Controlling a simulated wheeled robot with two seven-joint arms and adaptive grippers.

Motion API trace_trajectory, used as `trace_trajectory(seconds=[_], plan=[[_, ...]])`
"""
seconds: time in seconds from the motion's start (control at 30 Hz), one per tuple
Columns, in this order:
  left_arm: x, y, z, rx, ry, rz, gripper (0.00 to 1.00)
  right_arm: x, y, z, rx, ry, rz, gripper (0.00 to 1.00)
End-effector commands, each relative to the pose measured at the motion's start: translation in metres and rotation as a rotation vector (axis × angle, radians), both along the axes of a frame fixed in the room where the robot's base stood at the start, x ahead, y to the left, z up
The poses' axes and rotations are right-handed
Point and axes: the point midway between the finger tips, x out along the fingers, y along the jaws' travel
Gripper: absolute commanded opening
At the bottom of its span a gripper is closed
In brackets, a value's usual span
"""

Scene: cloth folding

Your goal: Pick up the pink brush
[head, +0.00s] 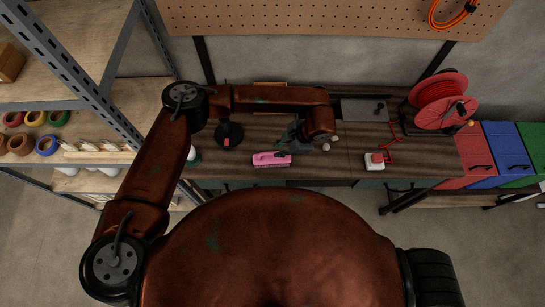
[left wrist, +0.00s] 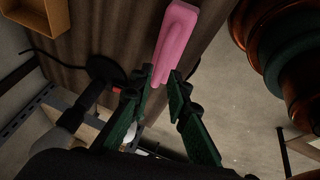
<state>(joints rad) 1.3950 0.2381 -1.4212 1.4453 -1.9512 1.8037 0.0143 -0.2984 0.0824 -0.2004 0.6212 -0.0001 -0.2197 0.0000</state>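The pink brush (head: 271,159) lies near the front edge of the dark wooden workbench (head: 340,158). My left gripper (head: 291,138) is over the bench, just behind and right of the brush, partly hidden by its own arm. In the left wrist view the brush (left wrist: 176,42) is just beyond the green fingers, its near end close to the gap between the tips. The left gripper (left wrist: 162,76) is open there, with the fingers apart. I cannot tell whether a fingertip touches the brush. My right gripper is in neither view.
A black stand-like object (head: 228,134) is left of the brush. A red cable reel (head: 440,98) and a white box with a red button (head: 375,161) are to the right. A shelf with tape rolls (head: 47,145) stands at left. Bare bench lies between the brush and the white box.

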Motion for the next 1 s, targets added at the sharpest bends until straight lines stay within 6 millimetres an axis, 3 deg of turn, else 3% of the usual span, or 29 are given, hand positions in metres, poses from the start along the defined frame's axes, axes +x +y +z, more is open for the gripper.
trace_trajectory(seconds=[0.5, 0.77, 1.0], plan=[[0.009, 0.025, -0.054, -0.004, 0.005, -0.001, 0.16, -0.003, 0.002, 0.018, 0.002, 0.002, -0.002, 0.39], [0.009, 0.027, -0.057, -0.005, 0.005, -0.001, 0.16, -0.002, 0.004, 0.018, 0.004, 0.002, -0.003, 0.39], [0.009, 0.027, -0.057, -0.005, 0.005, 0.000, 0.00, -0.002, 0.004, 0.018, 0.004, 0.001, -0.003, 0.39]])
